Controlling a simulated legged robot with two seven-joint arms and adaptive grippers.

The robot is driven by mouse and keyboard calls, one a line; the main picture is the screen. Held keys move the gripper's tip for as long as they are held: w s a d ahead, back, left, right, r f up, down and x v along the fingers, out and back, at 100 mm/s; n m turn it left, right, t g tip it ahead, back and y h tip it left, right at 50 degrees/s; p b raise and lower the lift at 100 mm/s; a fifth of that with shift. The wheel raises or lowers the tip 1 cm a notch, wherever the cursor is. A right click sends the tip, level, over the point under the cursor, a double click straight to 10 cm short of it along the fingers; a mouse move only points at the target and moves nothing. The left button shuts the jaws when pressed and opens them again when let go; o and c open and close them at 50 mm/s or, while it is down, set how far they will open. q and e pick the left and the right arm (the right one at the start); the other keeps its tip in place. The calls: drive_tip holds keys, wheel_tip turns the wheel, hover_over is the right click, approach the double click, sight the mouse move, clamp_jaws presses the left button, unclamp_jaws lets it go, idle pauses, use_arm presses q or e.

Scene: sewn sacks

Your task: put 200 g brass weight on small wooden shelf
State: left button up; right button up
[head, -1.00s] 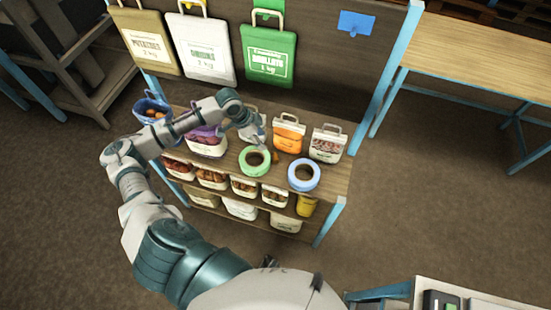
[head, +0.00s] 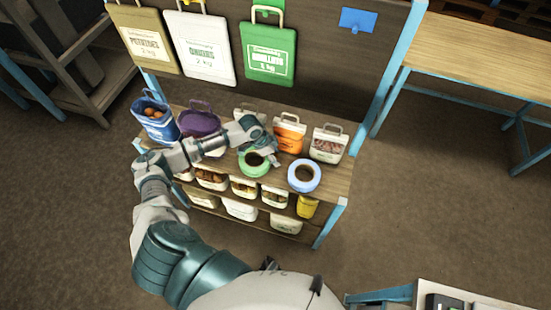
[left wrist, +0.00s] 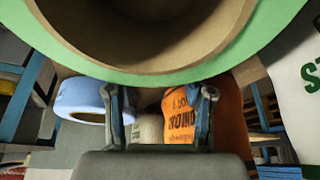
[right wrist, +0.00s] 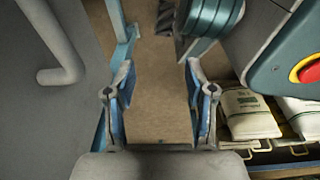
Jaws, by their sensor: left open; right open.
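My left gripper (head: 271,158) is open above the top of a wooden shelf unit with blue posts (head: 332,182), beside the green tape roll (head: 252,166). In the left wrist view, its fingers (left wrist: 160,105) are spread, with the green roll very close above them and an orange onion sack (left wrist: 180,120) beyond. I cannot make out the 200 g brass weight; the gripper may hide it. I cannot tell whether this unit is the small wooden shelf. My right gripper (right wrist: 160,90) is open and empty over the floor, seen only in its wrist view.
A blue tape roll (head: 304,175) lies right of the green one. Sacks stand along the back, including an orange one (head: 289,134) and a blue one (head: 155,118). More sacks fill the lower shelves. A wooden table (head: 480,60) stands at right; bare floor lies between.

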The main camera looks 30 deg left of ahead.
use_arm(q)
drive_tip(key=shift+r, duration=0.1)
clamp_jaws()
